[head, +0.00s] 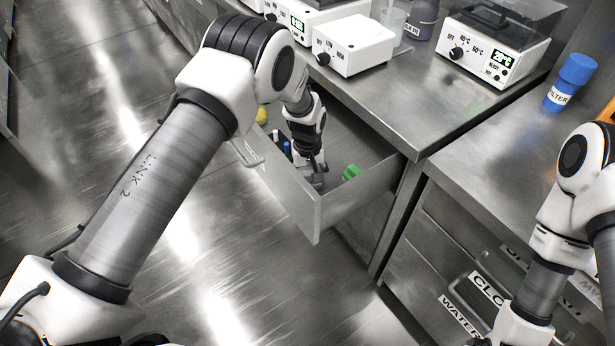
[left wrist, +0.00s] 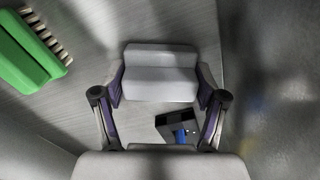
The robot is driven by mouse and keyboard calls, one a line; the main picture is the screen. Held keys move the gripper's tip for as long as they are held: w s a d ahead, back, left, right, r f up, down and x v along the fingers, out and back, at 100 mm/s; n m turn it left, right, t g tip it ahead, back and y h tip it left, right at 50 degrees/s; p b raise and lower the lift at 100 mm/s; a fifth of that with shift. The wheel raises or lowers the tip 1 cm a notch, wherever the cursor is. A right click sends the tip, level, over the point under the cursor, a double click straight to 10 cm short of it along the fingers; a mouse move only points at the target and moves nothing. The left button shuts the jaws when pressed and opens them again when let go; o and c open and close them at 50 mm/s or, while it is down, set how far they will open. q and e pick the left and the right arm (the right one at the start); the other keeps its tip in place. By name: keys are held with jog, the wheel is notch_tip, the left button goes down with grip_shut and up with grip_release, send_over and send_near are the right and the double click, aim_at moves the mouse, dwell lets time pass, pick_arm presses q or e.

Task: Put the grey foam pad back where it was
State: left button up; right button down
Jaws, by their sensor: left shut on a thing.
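The grey foam pad (left wrist: 160,88) is a light grey stepped block in the left wrist view. My left gripper (left wrist: 160,76) is shut on it, one finger at each side. In the head view my left gripper (head: 314,173) reaches down inside the open drawer (head: 318,217). The pad is small and partly hidden by the gripper there. I cannot tell whether the pad touches the drawer floor. My right arm is at the right edge of the head view, and its gripper does not show.
A green brush (left wrist: 30,55) lies in the drawer beside the gripper. A dark item with a blue part (left wrist: 182,127) is close to the fingers. A yellow item (head: 261,115) is farther back. The counter (head: 400,115) overhangs the drawer's back and holds several instruments.

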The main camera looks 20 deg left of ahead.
aim_at(307, 173)
pick_arm(q)
jog(key=shift+f, duration=0.1)
jog(key=o, duration=1.3)
notch_tip(307, 173, up, 12)
jog(key=shift+r+p, duration=0.15)
jog(key=shift+p, duration=0.35)
